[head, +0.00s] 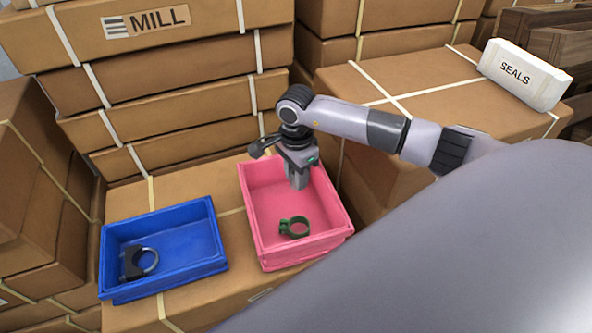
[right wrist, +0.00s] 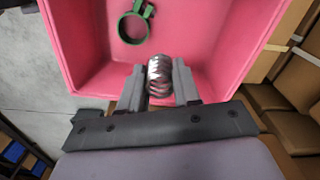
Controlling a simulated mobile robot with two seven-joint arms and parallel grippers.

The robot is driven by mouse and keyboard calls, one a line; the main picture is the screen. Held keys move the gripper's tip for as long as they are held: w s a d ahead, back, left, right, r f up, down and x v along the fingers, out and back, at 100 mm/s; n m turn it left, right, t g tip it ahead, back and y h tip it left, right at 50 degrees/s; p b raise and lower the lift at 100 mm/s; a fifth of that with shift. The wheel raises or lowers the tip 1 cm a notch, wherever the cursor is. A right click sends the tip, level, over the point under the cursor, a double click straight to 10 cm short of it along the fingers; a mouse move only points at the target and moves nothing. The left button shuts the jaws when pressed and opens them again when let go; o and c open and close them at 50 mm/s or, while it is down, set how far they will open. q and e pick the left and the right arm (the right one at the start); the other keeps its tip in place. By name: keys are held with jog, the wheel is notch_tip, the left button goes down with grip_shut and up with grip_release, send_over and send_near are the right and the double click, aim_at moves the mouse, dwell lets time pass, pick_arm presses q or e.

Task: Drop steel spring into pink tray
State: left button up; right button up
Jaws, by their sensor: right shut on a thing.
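The steel spring (right wrist: 159,75) is a shiny coil between the fingertips of my right gripper (right wrist: 160,88) in the right wrist view. The gripper is shut on it. In the head view my right gripper (head: 298,182) points down over the back part of the pink tray (head: 262,245), and the spring cannot be made out there. The pink tray also shows in the right wrist view (right wrist: 222,30), under and ahead of the fingers. A green clamp (head: 294,227) lies in the tray, and it also shows in the right wrist view (right wrist: 134,28). My left gripper is not in view.
A blue tray (head: 190,238) with a black clamp (head: 140,262) stands left of the pink tray on a cardboard box. Stacked boxes (head: 160,60) rise behind both trays. A white SEALS box (head: 524,74) sits on a carton at the right.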

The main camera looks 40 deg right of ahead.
notch_tip(320, 180, down, 3)
jog(key=shift+r+b, duration=0.1)
jog(key=shift+b, duration=0.55)
jog(key=o, duration=1.1)
notch_tip(320, 180, up, 7)
jog(key=shift+r, duration=0.1)
jog(key=shift+s, duration=0.1)
